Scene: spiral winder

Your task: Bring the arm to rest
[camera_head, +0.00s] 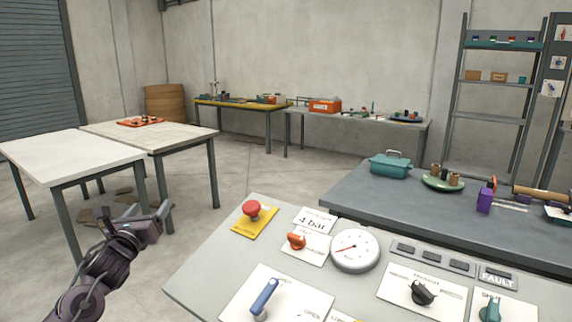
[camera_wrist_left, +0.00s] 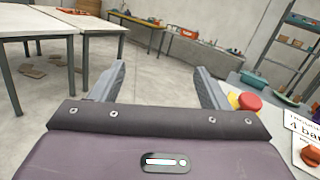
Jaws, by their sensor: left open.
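My left gripper (camera_head: 150,215) is at the lower left of the head view, raised in the air to the left of the grey control panel (camera_head: 205,265). Its two fingers stand apart with nothing between them, as the left wrist view (camera_wrist_left: 158,88) also shows. The panel carries a red mushroom button (camera_head: 251,208) on a yellow plate, an orange knob (camera_head: 296,241), a round white gauge (camera_head: 355,250) and a blue lever (camera_head: 264,298). The red button also shows in the left wrist view (camera_wrist_left: 249,101), right of the fingers, apart from them. My right gripper is not in view.
A white table (camera_head: 70,155) stands at the left, beside a second table (camera_head: 185,134) with an orange tray (camera_head: 140,122). A dark grey bench (camera_head: 350,205) with a teal box (camera_head: 391,165) lies beyond the panel. Open floor (camera_head: 270,173) lies between them.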

